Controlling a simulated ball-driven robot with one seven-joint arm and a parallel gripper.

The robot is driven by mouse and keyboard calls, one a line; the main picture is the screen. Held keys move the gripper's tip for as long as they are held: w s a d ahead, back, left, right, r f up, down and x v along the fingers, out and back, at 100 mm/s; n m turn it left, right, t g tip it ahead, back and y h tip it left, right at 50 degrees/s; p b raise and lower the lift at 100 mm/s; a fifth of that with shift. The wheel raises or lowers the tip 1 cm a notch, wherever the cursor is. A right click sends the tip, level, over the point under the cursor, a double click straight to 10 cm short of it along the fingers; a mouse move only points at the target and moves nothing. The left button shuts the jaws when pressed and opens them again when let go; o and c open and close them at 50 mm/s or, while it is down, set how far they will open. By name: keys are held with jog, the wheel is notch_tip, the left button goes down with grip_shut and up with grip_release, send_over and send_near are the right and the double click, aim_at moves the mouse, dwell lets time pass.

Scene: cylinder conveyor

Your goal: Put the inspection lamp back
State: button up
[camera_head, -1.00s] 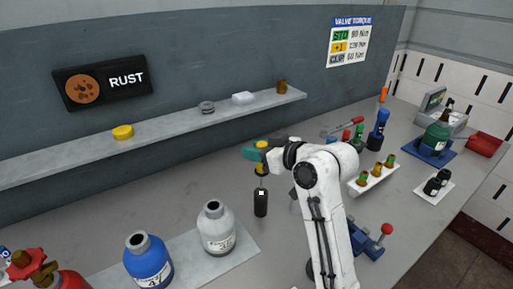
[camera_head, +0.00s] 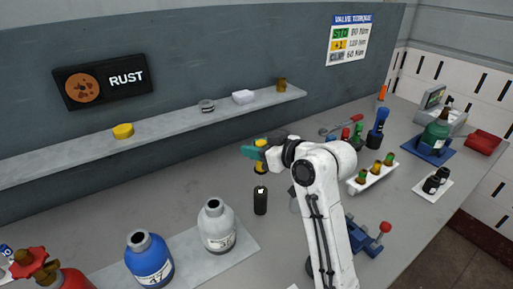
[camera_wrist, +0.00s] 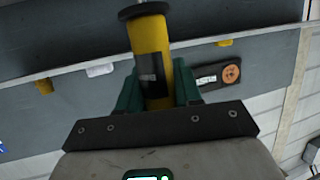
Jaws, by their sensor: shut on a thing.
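My gripper (camera_head: 260,156) is shut on a yellow cylindrical handle (camera_wrist: 151,52) with a black label and a black collar, seemingly the inspection lamp. The green fingers stand on both sides of it in the wrist view (camera_wrist: 154,92). In the head view the handle (camera_head: 260,168) hangs upright, directly above a small black upright block (camera_head: 260,203) with a white patch at its top. I cannot tell whether the lamp's lower end touches or enters this block.
White (camera_head: 217,230) and blue (camera_head: 148,262) bottles stand to the left on a grey mat. A rack of small vials (camera_head: 372,176), a blue clamp-like device (camera_head: 370,240) and a blue tool (camera_head: 377,129) are to the right. A wall shelf (camera_head: 180,122) runs behind.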

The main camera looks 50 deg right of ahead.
aim_at(256, 169)
jog(key=shift+f+b, duration=2.45)
jog(key=shift+f, duration=1.3)
jog(key=o, duration=1.2)
jog(key=shift+r, duration=0.15)
jog(key=shift+r+p, duration=2.9)
